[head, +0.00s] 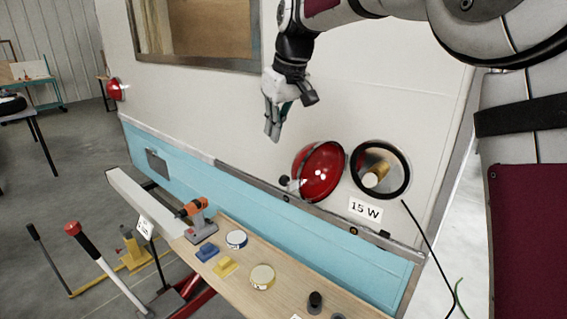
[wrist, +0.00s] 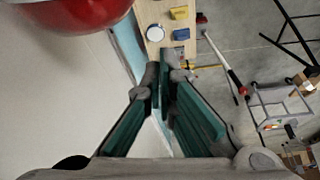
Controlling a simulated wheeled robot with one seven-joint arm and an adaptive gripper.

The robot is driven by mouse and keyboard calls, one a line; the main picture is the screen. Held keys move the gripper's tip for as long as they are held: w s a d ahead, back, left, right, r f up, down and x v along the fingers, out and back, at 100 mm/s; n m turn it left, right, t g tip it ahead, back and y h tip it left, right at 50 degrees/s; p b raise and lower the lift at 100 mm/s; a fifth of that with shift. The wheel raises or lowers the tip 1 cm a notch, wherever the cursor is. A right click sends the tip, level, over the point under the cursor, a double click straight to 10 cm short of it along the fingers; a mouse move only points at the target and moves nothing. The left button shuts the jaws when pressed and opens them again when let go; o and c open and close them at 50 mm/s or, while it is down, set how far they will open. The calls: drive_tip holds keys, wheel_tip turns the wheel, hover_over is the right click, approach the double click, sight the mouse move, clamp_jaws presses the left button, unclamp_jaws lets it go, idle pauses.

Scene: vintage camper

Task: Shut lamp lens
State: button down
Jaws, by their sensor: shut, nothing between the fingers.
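The red domed lamp lens (head: 319,171) stands swung open to the left of the round lamp housing (head: 381,170) on the camper's wall. The housing has a black rim and shows a bulb inside. My gripper (head: 272,136) is shut and empty, pointing down in front of the wall, up and to the left of the lens and apart from it. In the wrist view my gripper's fingers (wrist: 168,68) are together, and the red lens (wrist: 70,12) shows at the upper left, cut off by the frame edge.
A white "15 W" label (head: 364,209) is below the housing. A wooden shelf (head: 301,272) below holds tins, blue and yellow blocks and an orange-grey tool. A second red lamp (head: 114,89) is at the wall's far left. The wall around my gripper is clear.

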sight(307, 170)
wheel_tip(307, 170, down, 10)
drive_tip(key=p, duration=0.3)
drive_tip(key=shift+d+r, duration=0.15)
drive_tip(key=shift+d, duration=0.05)
drive_tip(key=shift+s, duration=0.1)
idle(0.5)
